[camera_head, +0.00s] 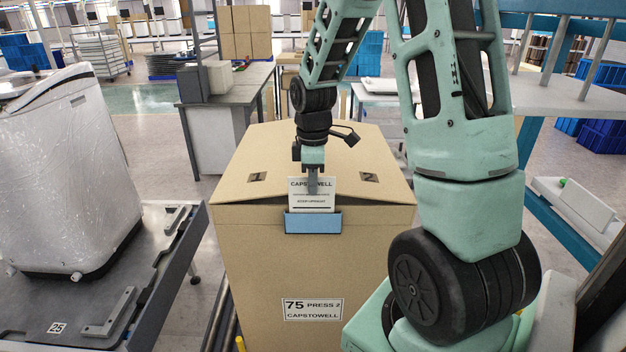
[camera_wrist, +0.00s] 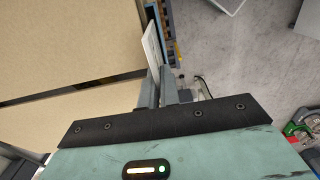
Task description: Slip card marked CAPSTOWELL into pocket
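The white card marked CAPSTOWELL (camera_head: 312,203) stands upright at the front of a large cardboard box. My gripper (camera_head: 313,184) is shut on its upper part. In the wrist view the card (camera_wrist: 152,44) shows edge-on between the two fingers (camera_wrist: 162,88). The blue pocket (camera_head: 313,223) is fixed to the box's front face near its top edge. The card's lower edge meets the pocket's top rim; I cannot tell whether it is inside the pocket or just above or in front of it.
The cardboard box (camera_head: 250,260) has a label reading 75 PRESS 2 CAPSTOWELL (camera_head: 313,309) below the pocket. A plastic-wrapped machine (camera_head: 60,170) stands on a dark cart (camera_head: 165,290) to the left. A grey-topped workbench (camera_head: 235,88) is behind the box.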

